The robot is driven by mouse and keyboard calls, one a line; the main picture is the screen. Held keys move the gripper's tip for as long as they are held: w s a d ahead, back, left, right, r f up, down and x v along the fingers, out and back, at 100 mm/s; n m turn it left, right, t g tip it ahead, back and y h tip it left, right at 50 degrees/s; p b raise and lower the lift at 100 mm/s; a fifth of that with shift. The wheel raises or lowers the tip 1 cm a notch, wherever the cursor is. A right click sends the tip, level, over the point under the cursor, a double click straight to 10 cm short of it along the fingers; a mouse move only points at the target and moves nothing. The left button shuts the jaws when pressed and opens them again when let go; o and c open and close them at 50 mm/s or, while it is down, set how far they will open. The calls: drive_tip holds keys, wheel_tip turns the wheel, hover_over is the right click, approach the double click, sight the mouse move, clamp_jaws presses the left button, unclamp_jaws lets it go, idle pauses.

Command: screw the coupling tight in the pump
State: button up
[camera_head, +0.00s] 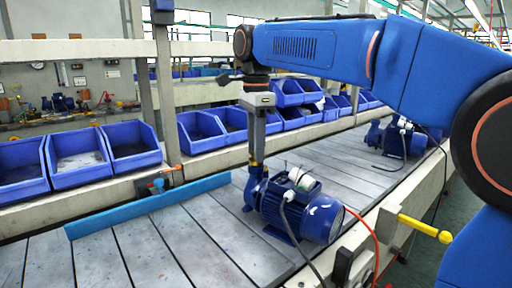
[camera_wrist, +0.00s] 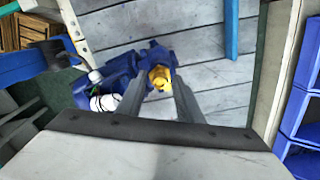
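The blue pump (camera_head: 254,190) with its ribbed motor (camera_head: 300,212) stands on the slatted line in the middle of the head view. It also shows in the wrist view (camera_wrist: 122,72), below my gripper. The yellow coupling (camera_wrist: 160,77) sits at the top of the pump's upright port, and only a small part of it (camera_head: 254,164) shows in the head view. My gripper (camera_wrist: 162,80) points straight down over the port, with one finger on each side of the coupling, and looks shut on it. The joint between coupling and port is too small to judge.
Blue bins (camera_head: 79,158) stand along the far side of the line. A blue rail (camera_head: 150,206) lies across the slats to the left. A second pump (camera_head: 405,138) stands behind to the right. A yellow handle (camera_head: 425,227) and an orange cable (camera_head: 372,238) are at the near edge.

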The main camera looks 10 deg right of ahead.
drive_tip(key=n, duration=0.3)
idle(0.4)
drive_tip(key=shift+n, duration=1.7)
drive_tip(key=shift+n, duration=1.7)
drive_tip(key=shift+n, duration=1.8)
